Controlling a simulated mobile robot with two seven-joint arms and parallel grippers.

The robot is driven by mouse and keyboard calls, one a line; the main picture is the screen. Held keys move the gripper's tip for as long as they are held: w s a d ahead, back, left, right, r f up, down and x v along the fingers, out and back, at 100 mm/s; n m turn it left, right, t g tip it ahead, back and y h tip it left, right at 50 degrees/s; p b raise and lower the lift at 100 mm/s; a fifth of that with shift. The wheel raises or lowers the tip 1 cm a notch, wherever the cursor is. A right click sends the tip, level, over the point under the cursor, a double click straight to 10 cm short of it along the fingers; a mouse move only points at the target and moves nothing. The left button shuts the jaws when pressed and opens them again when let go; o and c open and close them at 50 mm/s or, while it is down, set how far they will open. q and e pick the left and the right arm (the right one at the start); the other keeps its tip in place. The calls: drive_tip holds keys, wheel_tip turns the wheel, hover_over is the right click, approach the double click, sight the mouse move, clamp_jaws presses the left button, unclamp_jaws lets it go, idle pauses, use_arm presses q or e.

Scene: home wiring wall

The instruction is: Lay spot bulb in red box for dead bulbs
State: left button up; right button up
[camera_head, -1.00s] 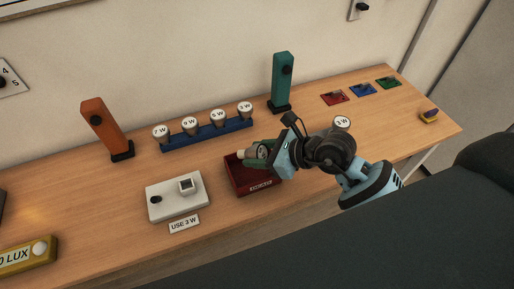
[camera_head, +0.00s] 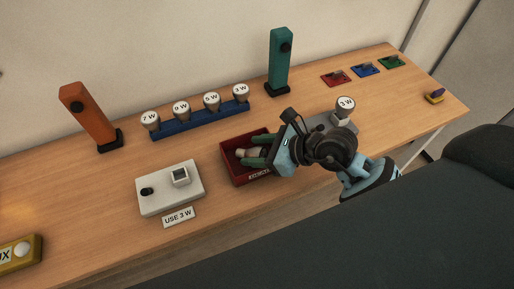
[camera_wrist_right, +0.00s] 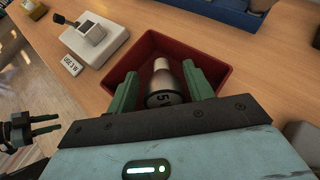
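The spot bulb (camera_head: 243,153), marked with a 5 on its wide end, is inside the red box (camera_head: 228,171). In the right wrist view, the bulb (camera_wrist_right: 163,88) lies between my right gripper's green fingers (camera_wrist_right: 160,82), its narrow pale end pointing away. A gap shows on its left side, and the fingers look apart from it. In the head view my right gripper (camera_head: 254,151) reaches into the box from the right. My left gripper (camera_wrist_right: 52,125) shows only at the left edge of the right wrist view, its fingers apart and empty.
A white tester (camera_head: 165,192) and a "USE 3 W" card (camera_head: 179,217) lie left of the box. A blue rack (camera_head: 203,120) with several bulbs stands behind. Orange (camera_head: 88,115) and teal (camera_head: 280,62) posts flank it. A 3 W bulb (camera_head: 345,106) stands right.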

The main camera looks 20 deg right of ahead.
drive_tip(key=o, duration=0.3)
use_arm(q)
drive_tip(key=shift+s, duration=0.25)
drive_tip(key=shift+s+f, duration=0.1)
use_arm(e)
drive_tip(key=shift+s+d, duration=0.1)
drive_tip(key=v, duration=0.6)
drive_tip(key=shift+s+d+r, duration=0.35)
drive_tip(key=shift+s+d, duration=0.05)
use_arm(q)
drive_tip(key=shift+w+f, duration=0.15)
drive_tip(key=shift+w, duration=0.1)
use_arm(e)
drive_tip(key=shift+r, duration=0.1)
use_arm(q)
drive_tip(key=shift+s, duration=0.35)
